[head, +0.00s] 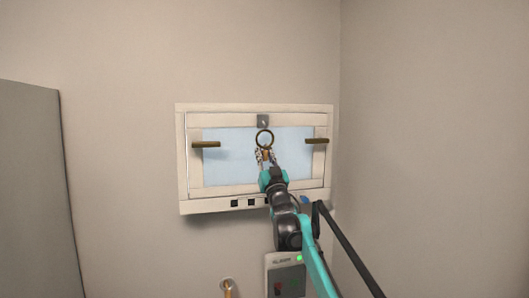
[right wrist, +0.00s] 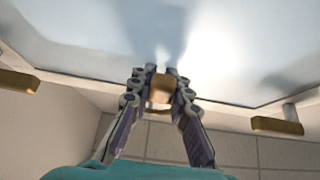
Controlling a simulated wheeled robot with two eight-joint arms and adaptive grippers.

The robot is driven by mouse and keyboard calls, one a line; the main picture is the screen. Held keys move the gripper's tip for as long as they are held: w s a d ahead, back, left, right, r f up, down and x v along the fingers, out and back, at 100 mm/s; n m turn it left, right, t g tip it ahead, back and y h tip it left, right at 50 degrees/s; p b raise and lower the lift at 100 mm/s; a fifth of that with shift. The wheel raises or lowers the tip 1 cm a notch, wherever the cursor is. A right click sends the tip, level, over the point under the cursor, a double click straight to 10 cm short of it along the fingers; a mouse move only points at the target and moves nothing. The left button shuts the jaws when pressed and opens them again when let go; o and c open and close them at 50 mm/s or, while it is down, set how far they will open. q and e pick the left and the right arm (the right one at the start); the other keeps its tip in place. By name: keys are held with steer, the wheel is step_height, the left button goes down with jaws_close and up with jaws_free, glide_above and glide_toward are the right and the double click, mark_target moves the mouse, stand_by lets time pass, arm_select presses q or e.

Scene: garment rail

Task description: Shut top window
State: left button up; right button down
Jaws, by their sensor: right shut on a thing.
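The top window (head: 220,196) is a white frame around a pale blue pane, set on the back wall. A brass ring (head: 264,131) shows at its upper middle, below a small grey fitting (head: 263,120). Brass handles stick out at the left (head: 206,144) and right (head: 317,141). My right gripper (head: 266,156) is in front of the pane, shut on a brass piece just below the ring. In the right wrist view this brass piece (right wrist: 161,90) sits between both fingers. I cannot tell whether the sash is flush with its frame. My left gripper is not in view.
A grey control box (head: 285,277) with a green light is on the wall below the window, partly behind my right arm. A brass fitting (head: 227,288) is to its left. A grey cabinet (head: 35,190) stands at far left. A wall corner is close to the window's right.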

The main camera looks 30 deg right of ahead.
steer(key=shift+w+d+f, duration=0.1)
steer(key=shift+w+d, duration=0.05)
steer(key=shift+w, duration=0.3)
steer(key=c, duration=1.4)
jaws_free()
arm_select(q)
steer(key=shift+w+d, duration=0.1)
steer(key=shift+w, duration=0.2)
arm_select(e)
steer(key=shift+s, duration=0.1)
steer(key=v, duration=1.2)
